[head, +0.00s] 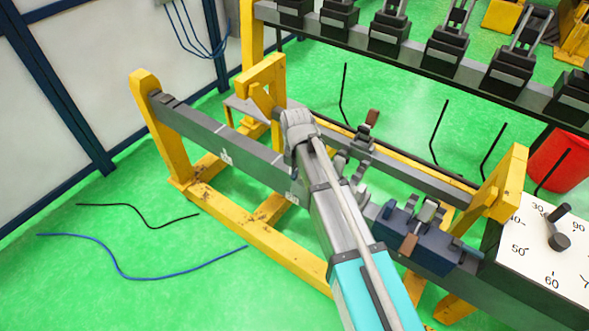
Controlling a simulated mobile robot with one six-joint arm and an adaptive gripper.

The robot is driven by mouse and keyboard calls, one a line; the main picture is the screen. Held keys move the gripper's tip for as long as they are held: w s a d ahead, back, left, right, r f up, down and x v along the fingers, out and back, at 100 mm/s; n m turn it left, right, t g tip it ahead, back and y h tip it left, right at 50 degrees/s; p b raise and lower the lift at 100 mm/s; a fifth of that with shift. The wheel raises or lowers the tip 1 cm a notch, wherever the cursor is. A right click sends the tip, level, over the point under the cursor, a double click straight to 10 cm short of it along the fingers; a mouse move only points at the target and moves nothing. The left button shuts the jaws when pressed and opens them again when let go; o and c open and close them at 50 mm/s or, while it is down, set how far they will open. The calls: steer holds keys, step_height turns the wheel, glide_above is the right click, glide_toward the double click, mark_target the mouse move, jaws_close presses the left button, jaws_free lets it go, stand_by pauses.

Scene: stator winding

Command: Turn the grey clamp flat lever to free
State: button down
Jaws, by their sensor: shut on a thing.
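The grey clamp (355,163) sits on the grey rail in the middle of the head view, just right of my arm. A brown-tipped lever (372,117) stands up from its far side. My arm crosses the clamp's left side and hides part of it, so I cannot tell the setting of its flat lever. A blue clamp (395,222) with a brown flat handle (408,244) sits further right along the bench. My arm comes up from the bottom and bends at a grey joint left of the grey clamp.
A yellow frame (232,232) carries the grey rails. A dial plate (545,250) with a black knob stands at the right. A red bin (560,158) is behind it. Black and blue cables lie on the green floor at left. A row of black devices stands at the back.

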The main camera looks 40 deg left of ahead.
steer(key=shift+a, duration=0.1)
steer(key=c, duration=0.6)
jaws_free()
steer(key=shift+s+a, duration=0.1)
steer(key=shift+o, duration=0.2)
